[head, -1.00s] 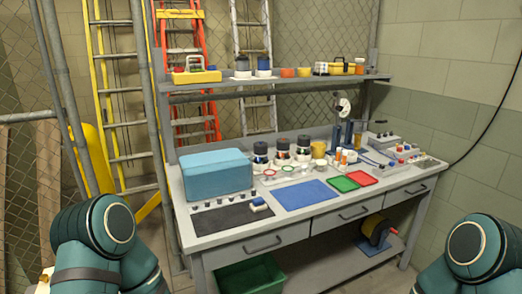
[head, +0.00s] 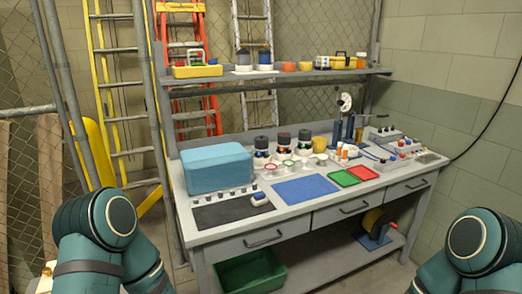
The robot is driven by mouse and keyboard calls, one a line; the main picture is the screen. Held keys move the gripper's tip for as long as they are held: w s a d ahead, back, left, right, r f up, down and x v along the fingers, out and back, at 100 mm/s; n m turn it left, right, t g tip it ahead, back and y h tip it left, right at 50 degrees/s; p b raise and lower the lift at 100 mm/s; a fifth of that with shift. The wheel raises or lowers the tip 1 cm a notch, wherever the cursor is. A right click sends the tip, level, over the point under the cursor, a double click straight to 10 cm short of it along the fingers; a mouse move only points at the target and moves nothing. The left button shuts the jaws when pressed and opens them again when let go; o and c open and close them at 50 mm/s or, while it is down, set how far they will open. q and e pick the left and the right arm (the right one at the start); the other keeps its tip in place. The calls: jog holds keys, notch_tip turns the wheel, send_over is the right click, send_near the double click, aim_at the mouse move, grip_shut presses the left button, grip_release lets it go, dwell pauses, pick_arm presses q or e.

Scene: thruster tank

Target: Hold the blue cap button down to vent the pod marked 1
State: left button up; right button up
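Three dark-topped pods with white bands stand in a row at the back of the workbench (head: 300,214): a left pod (head: 261,153), a middle pod (head: 283,150) and a right pod (head: 305,147). Their marks are too small to read, so I cannot tell which is 1. I cannot make out a blue cap button on them for certain. Both my arms show only as teal links at the lower corners. Neither gripper is in view.
A light-blue box (head: 217,167) stands left of the pods. Small ringed items (head: 286,166) sit in front of them. A black mat (head: 232,212) with a blue-and-white block (head: 260,199), a blue mat (head: 306,190), and green (head: 343,178) and red (head: 362,173) trays lie nearer. A shelf (head: 300,74) hangs above.

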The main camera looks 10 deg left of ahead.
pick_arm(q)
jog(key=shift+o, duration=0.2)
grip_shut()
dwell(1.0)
